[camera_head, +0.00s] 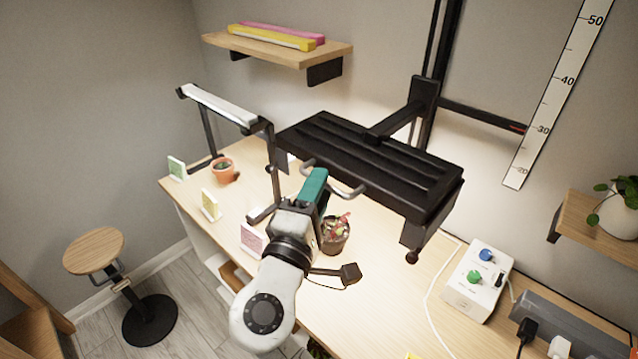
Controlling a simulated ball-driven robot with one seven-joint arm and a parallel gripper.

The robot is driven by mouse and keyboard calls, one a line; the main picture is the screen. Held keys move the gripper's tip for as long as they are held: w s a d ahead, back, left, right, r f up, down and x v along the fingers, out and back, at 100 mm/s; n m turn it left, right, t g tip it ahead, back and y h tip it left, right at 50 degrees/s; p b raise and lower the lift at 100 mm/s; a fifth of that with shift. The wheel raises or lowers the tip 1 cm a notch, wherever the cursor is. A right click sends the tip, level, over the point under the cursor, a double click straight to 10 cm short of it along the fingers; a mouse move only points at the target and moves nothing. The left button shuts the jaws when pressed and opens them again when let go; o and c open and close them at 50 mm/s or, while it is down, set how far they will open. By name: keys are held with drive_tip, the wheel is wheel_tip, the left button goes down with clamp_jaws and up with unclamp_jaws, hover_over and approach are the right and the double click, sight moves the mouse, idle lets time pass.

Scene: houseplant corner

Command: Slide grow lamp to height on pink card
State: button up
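The grow lamp (430,175) is a wide black panel on an arm that joins a sliding block (424,92) on a black vertical rail. A side bar ends in a red-tipped pointer (516,127) beside the white scale (555,100), close to the 30 mark. A grey bar handle (348,192) sits on the lamp's front edge. The pink card (252,240) stands on the bench, partly behind my arm; its writing is too small to read. My gripper (316,180), with a teal part, is at the handle; its fingertips are hidden, so grip is unclear.
A second white lamp (218,103) on a black stand is left. A cactus pot (223,171), green card (176,168) and yellow card (211,205) stand near it. A potted plant (335,236) sits beneath the black lamp. A control box (478,283) and cables are right.

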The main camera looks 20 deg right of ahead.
drive_tip(key=shift+w+d, duration=0.2)
drive_tip(key=shift+w, duration=0.05)
drive_tip(key=shift+c, duration=0.3)
clamp_jaws()
